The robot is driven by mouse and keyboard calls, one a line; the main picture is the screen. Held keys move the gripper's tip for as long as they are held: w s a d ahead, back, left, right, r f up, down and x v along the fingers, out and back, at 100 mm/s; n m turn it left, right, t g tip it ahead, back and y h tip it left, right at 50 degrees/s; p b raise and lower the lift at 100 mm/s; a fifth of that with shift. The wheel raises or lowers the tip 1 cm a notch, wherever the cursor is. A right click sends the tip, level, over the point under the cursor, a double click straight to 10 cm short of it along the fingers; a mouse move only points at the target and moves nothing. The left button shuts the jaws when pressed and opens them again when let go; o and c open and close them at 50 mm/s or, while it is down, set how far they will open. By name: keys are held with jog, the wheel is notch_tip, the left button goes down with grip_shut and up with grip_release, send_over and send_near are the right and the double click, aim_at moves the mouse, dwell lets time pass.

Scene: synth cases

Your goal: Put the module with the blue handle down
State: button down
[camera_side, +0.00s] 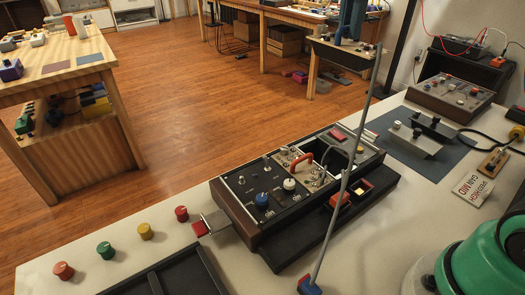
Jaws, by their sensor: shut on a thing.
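I see no gripper and cannot make out a module with a blue handle. A dark console (262,238) with wooden sides stands on the pale bench. A module with an orange-red arched handle (302,157) sits in its top row, beside a dark opening (325,148). A blue knob (262,199) is on the console's left panel, next to a white knob (289,184). A thin grey rod (345,182) crosses in front of the console. A small blue piece (310,287) is at its lower end, at the bottom edge.
A dark tray (160,278) and several coloured knobs lie at the left. A grey mat (450,150) with two bar-shaped parts lies at the right, near another console (452,96). A large green body (478,262) fills the lower right corner. Bare bench (400,215) lies between.

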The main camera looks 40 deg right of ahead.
jog(key=w+a+f, duration=0.1)
jog(key=w+a, duration=0.1)
jog(key=a, duration=0.6)
send_over(192, 294)
notch_tip(192, 294, down, 24)
jog(key=shift+r, duration=0.1)
jog(key=c, duration=0.9)
grip_release()
jog(key=shift+o, duration=0.2)
